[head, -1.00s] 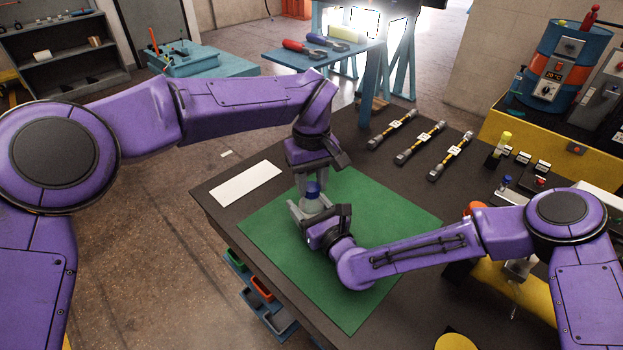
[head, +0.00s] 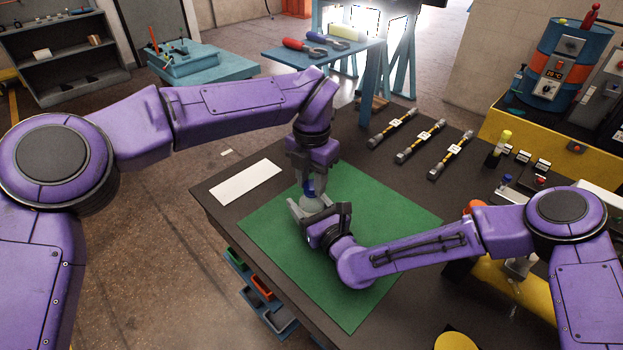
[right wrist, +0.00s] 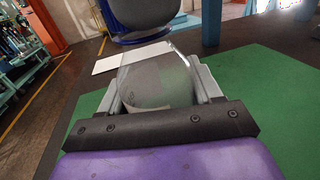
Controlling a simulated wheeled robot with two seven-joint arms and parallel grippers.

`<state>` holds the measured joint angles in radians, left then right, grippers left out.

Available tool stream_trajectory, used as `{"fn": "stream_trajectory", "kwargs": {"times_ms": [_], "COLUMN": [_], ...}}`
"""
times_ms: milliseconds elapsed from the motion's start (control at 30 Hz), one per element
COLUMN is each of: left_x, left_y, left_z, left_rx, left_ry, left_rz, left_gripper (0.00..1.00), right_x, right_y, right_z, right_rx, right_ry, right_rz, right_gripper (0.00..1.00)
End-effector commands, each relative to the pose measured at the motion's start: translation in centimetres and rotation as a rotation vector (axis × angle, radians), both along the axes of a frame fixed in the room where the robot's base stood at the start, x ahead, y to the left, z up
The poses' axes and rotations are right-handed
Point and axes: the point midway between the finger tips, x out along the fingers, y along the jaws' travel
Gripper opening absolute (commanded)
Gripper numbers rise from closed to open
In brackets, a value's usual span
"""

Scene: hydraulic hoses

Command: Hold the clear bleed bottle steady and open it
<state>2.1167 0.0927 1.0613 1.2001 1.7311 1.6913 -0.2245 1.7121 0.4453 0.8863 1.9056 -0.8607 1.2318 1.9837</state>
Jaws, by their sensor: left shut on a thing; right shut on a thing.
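The clear bleed bottle (head: 313,201) stands upright over the green mat, with its blue cap (head: 309,188) at the top. My right gripper (head: 308,207) is shut on the bottle's body from the side; in the right wrist view the see-through body (right wrist: 157,85) sits between its two fingers. My left gripper (head: 307,182) comes down from above and is shut on the blue cap. A blue rim (right wrist: 140,38) shows under a grey left finger in the right wrist view. The fingers hide part of the cap, so I cannot tell whether it has come loose.
The green mat (head: 370,215) is otherwise clear. A white sheet (head: 246,182) lies to its left on the dark table (head: 215,200). Several hoses (head: 420,141) lie behind the mat. A yellow-capped bottle (head: 500,148) stands at the right, and coloured bins (head: 262,289) sit below the table edge.

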Motion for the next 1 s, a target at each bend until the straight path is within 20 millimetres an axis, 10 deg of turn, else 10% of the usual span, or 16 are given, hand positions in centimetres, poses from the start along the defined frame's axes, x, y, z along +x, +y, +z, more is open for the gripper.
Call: {"fn": "stream_trajectory", "kwargs": {"times_ms": [700, 1000], "left_x": [0.08, 0.13], "left_y": [-0.04, 0.01], "left_z": [0.16, 0.17], "left_rx": [0.002, 0.002], "left_ry": [-0.002, -0.005], "left_rz": [2.242, 2.584], "left_gripper": [0.0, 0.0], "right_x": [-0.01, -0.01], "right_y": [0.02, 0.01], "right_z": [0.02, 0.01], "right_rx": [-0.001, 0.0], "right_ry": [-0.001, 0.0], "right_rz": [0.001, 0.0], "right_gripper": [0.0, 0.0]}}
